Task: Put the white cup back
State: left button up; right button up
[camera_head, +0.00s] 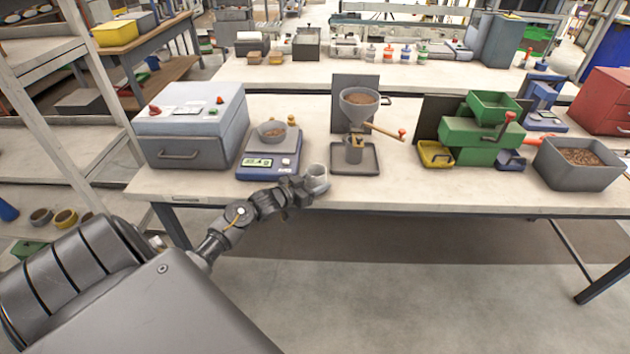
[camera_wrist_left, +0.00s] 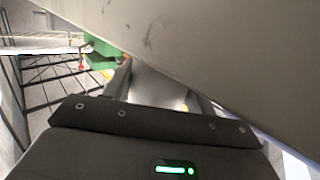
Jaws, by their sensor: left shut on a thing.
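The white cup (camera_head: 317,178) is at the front of the workbench in the head view, between the blue scale and the hopper stand. It looks upright. My left gripper (camera_head: 304,187) is shut on the cup from its left side. I cannot tell whether the cup touches the bench top or is held just above it. My right gripper is not in view.
On the workbench (camera_head: 420,196) stand a grey box machine (camera_head: 190,125), a blue scale (camera_head: 270,160) with a grey bowl (camera_head: 272,132), a hopper (camera_head: 358,105) above a tray (camera_head: 355,167), a green machine (camera_head: 470,138) and a grey pellet bin (camera_head: 580,170). The bench front right of the cup is clear.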

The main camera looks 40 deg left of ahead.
pick_arm(q)
jog(key=shift+f, duration=0.15)
jog(key=o, duration=1)
jog(key=b+v, duration=0.1)
jog(key=v, duration=1.1)
